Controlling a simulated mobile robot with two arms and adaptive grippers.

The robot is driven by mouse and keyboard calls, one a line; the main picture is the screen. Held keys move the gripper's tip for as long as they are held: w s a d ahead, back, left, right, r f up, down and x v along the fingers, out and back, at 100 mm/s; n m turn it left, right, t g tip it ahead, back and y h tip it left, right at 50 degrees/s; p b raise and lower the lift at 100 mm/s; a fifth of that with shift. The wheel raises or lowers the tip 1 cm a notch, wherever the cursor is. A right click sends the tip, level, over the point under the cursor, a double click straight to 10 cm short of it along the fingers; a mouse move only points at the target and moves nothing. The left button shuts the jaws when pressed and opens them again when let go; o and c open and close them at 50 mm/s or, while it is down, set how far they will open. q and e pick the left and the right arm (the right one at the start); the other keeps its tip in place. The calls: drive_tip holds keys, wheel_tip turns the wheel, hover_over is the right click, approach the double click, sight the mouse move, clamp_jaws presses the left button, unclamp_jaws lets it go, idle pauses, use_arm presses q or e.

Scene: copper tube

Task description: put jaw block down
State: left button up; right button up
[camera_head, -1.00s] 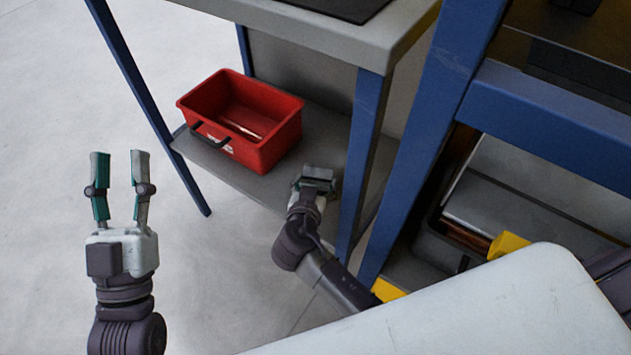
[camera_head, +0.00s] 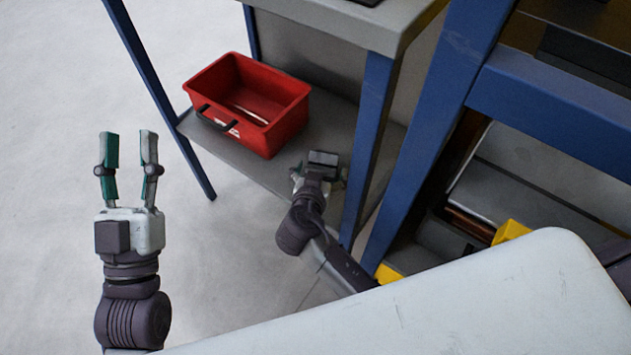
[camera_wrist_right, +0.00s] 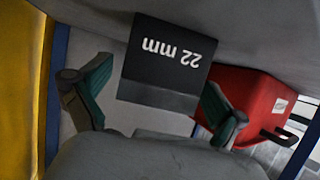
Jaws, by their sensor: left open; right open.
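The jaw block is a dark block marked "22 mm" (camera_wrist_right: 165,62); it also shows at the front edge of the grey lower shelf (camera_head: 322,158). It appears to rest on the shelf. My right gripper (camera_head: 319,176) is open, its fingers spread to either side of the block. In the right wrist view the green-padded fingers (camera_wrist_right: 157,88) stand apart from the block, with gaps on both sides. My left gripper (camera_head: 129,142) is open and empty over the floor at the left.
A red bin (camera_head: 285,128) stands on the lower shelf (camera_head: 240,165), behind and left of the block. A blue table leg (camera_head: 370,140) rises close to the right of my right gripper. The floor at the left is clear.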

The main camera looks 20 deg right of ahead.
use_arm(q)
wheel_tip(320, 180, down, 9)
drive_tip(key=w+g+y+p, duration=0.2)
drive_tip(key=g, duration=0.3)
drive_tip(key=shift+w+a+r+g, duration=0.15)
drive_tip(key=shift+a+r+g, duration=0.05)
drive_tip(key=shift+a+g, duration=0.15)
use_arm(e)
drive_tip(key=v, duration=1.1)
drive_tip(key=shift+s+a, duration=0.2)
drive_tip(key=shift+s, duration=0.15)
